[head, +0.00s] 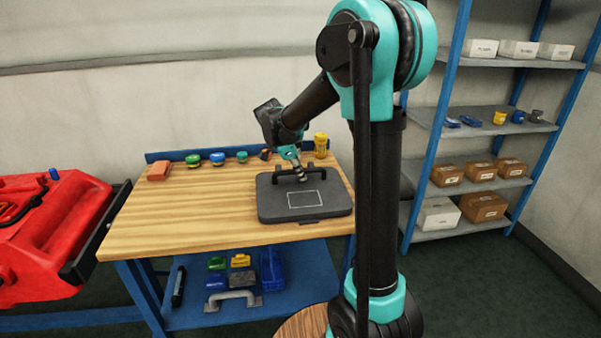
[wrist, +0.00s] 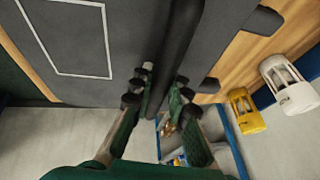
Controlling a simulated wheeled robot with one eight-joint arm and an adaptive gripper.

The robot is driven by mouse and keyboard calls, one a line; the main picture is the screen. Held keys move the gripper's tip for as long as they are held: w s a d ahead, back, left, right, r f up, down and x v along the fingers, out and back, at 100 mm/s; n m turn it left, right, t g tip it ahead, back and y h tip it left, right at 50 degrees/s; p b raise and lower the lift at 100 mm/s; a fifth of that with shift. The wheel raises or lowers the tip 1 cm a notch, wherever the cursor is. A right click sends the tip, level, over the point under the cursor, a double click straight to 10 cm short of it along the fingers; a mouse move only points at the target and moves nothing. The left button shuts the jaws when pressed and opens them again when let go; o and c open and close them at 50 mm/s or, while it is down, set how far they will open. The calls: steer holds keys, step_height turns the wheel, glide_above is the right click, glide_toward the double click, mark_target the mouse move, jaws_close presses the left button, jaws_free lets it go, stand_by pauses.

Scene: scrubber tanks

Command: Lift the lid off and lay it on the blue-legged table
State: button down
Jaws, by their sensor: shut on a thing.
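The lid (head: 270,205) is a flat dark grey panel with a white rectangle outline and a bar handle. It is over the right part of the wooden top of the blue-legged table (head: 180,217) and looks level; I cannot tell whether it rests fully on the top. My gripper (head: 302,176) is at the handle on the lid's far side. In the wrist view my gripper (wrist: 160,90) has its fingers on both sides of the dark handle bar (wrist: 178,50), shut on it. The grey lid (wrist: 140,30) fills the upper left there.
Small jars (head: 217,158), a red block (head: 159,172) and a yellow bottle (head: 321,146) stand along the table's back. The red machine (head: 60,225) is at the left. A blue shelf rack (head: 447,120) stands at the right. The table's front left is clear.

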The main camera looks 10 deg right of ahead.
steer(key=shift+f, duration=0.55)
stand_by(0.6)
steer(key=shift+r, duration=0.1)
stand_by(0.3)
steer(key=c, duration=1.4)
jaws_free()
steer(key=o, duration=0.5)
steer(key=shift+v, duration=2.25)
